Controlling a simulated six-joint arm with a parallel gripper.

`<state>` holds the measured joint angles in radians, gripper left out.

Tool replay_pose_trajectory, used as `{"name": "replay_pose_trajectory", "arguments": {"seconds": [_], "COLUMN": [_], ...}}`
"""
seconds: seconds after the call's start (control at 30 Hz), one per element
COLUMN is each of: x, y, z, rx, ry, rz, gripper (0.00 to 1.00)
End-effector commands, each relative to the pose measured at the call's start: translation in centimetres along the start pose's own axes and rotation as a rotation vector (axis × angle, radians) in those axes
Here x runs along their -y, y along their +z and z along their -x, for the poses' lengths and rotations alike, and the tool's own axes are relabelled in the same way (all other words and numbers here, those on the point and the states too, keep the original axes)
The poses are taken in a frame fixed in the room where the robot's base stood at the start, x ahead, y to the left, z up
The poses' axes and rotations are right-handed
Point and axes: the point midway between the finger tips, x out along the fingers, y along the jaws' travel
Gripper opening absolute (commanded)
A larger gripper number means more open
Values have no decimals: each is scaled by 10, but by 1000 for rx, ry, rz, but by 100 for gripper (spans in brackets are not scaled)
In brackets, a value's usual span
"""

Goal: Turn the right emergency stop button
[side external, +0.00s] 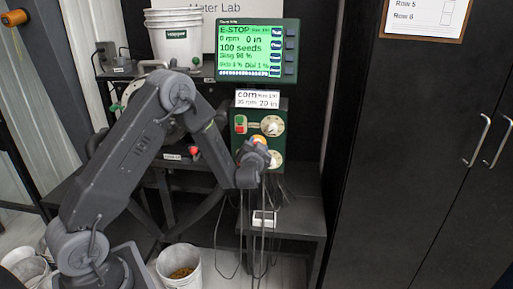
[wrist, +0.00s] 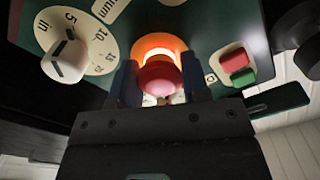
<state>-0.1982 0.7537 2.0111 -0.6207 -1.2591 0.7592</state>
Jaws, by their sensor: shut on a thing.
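The right emergency stop button (wrist: 160,77) is a red knob inside a glowing orange ring (wrist: 158,45) on the green control box (side external: 282,112). My gripper (wrist: 161,88) has one blue finger on each side of the red knob and is shut on it. In the side view my gripper (side external: 254,156) is up against the front of the box, and it hides the red knob; only a bit of orange ring shows above it. Another red button (side external: 194,151) is to the left, near the arm, apart from my gripper.
A red and green switch (wrist: 238,67) and a dial with a white knob (wrist: 66,58) flank the button closely. The screen (side external: 257,50) above reads E-STOP. Cables hang below the box. A white bucket (side external: 180,272) stands on the floor; dark cabinets (side external: 425,150) are at right.

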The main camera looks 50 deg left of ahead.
Motion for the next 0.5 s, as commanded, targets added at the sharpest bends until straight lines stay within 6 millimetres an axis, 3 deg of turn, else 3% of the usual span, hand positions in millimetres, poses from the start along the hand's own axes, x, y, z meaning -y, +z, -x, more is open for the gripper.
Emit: {"name": "replay_pose_trajectory", "arguments": {"seconds": [0.47,0.5], "x": [1,1], "y": [-1,-1], "z": [-2,-2], "rx": [-1,-1], "ry": [-2,-2], "rz": [-14,-14], "gripper": [19,46]}}
